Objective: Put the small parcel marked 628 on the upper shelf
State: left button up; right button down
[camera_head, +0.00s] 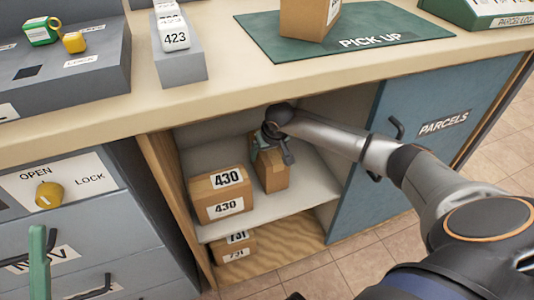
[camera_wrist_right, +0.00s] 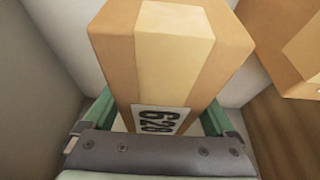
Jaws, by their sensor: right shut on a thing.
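The small parcel marked 628 (camera_wrist_right: 178,65) fills the right wrist view, its label facing my gripper's palm. In the head view the parcel (camera_head: 273,175) is upright inside the open cupboard, at the upper shelf (camera_head: 302,192), right of the box marked 430. I cannot tell whether its base touches the shelf. My right gripper (camera_head: 267,148) is shut on the parcel; its green fingers (camera_wrist_right: 158,118) lie along both sides. Part of my left gripper (camera_head: 39,262), a green finger, shows at the lower left, away from the cupboard.
The box marked 430 (camera_head: 221,193) stands on the upper shelf. A box marked 731 (camera_head: 234,247) is below it. The blue PARCELS door (camera_head: 418,135) is at the right. The counter (camera_head: 228,92) overhangs the opening. Bare shelf shows right of the parcel.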

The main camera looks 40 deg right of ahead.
aim_at(268, 160)
grip_release()
jog(key=shift+f, duration=0.1)
jog(key=p+v, duration=0.3)
jog(key=v, duration=0.3)
jog(key=shift+s+r, duration=0.1)
jog(key=shift+r, duration=0.2)
jog(key=shift+s+a+r, duration=0.1)
jog(key=shift+s+r, duration=0.15)
jog(key=shift+r, duration=0.25)
